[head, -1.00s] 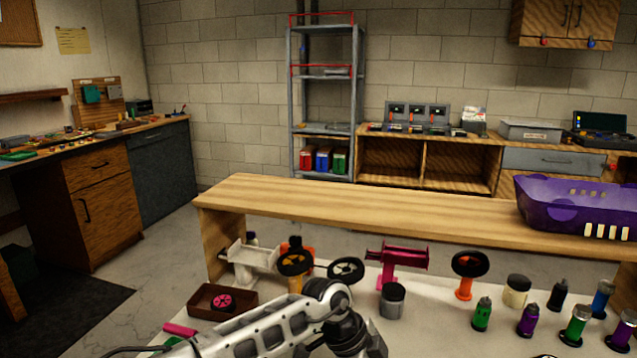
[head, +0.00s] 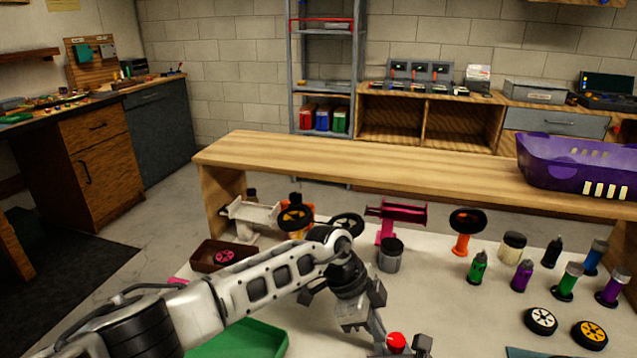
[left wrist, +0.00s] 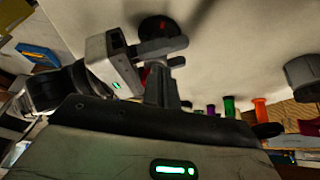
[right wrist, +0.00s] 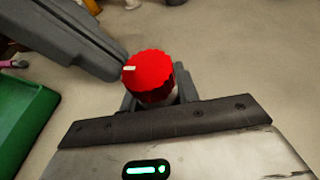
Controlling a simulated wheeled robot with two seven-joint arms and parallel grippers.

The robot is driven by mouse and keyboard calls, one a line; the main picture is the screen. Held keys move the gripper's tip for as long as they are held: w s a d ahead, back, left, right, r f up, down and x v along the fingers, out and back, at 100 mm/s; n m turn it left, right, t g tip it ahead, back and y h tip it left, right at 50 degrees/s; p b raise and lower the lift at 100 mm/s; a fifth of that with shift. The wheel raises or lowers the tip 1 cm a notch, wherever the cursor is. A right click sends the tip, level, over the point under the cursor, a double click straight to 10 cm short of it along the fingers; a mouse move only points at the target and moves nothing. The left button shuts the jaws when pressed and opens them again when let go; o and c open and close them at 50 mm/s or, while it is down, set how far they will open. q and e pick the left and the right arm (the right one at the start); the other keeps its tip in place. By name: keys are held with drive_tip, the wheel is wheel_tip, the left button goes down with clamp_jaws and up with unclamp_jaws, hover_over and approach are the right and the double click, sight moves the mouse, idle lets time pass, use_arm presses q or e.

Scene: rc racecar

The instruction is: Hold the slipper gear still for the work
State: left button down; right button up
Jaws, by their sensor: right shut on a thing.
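A red ribbed round piece (right wrist: 150,75) with a white mark, seemingly the slipper gear, stands between the fingers of my right gripper (right wrist: 158,98). My right gripper is shut on its lower part, which the fingers partly hide. In the head view the red piece (head: 397,341) shows at the bottom edge, next to the fingers of my left gripper (head: 375,328). In the left wrist view the left fingers (left wrist: 160,85) look close together, with a bit of red (left wrist: 145,72) behind them. I see nothing held in the left gripper.
A green tray (head: 245,340) lies left of the grippers. Two wheels (head: 541,320) lie to the right, with several coloured bottles (head: 522,276) behind. A grey pot (head: 391,255), stands and a brown box (head: 224,255) line the back. A purple basket (head: 580,170) sits on the raised shelf.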

use_arm(q)
drive_tip(key=shift+r, duration=0.1)
use_arm(e)
drive_tip(key=shift+a, duration=0.2)
drive_tip(key=shift+d, duration=0.15)
use_arm(q)
drive_tip(key=r, duration=0.6)
drive_tip(key=shift+w+a, duration=0.1)
drive_tip(key=shift+a, duration=0.2)
use_arm(e)
drive_tip(key=o, duration=1.1)
